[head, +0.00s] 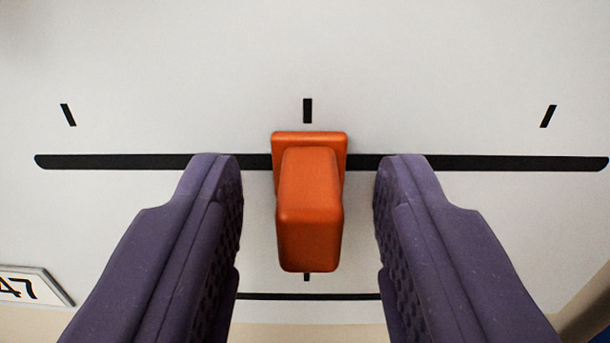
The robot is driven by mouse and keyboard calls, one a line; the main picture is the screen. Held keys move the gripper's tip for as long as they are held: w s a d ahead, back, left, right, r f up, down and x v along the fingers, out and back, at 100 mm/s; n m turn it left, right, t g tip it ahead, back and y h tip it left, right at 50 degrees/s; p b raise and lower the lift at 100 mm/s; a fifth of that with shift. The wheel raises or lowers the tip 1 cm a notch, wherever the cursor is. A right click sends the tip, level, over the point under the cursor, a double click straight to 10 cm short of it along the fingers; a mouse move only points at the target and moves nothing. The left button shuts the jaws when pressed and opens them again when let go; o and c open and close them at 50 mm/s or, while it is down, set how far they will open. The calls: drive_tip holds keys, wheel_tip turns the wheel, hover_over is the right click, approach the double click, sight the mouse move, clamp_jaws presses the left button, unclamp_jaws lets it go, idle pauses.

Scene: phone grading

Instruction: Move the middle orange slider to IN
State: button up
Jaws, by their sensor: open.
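The orange slider (309,210) stands out from a white panel (420,60) in the middle of the head view. Its square base sits on a black horizontal track (480,162), in line with the centre tick mark (307,110). My gripper (308,175) is open, with one purple finger on each side of the slider. A gap shows between each finger and the slider. The fingers hide parts of the track. No IN label shows in this view.
Tick marks stand above the track at the left (68,115) and right (548,116). A thin black line (310,297) runs below the slider. A plate reading "47" (30,287) is at the lower left.

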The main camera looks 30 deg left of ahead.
sight(73, 157)
drive_tip(key=shift+s+r, duration=0.1)
clamp_jaws()
drive_tip(key=s+a+b, duration=0.1)
drive_tip(key=a, duration=0.1)
drive_tip(key=s+a+b, duration=0.3)
drive_tip(key=a, duration=0.1)
drive_tip(key=shift+s+a+b, duration=0.3)
drive_tip(key=shift+a, duration=0.15)
drive_tip(key=shift+c, duration=1.2)
unclamp_jaws()
drive_tip(key=shift+o, duration=1.2)
drive_tip(key=shift+a, duration=0.15)
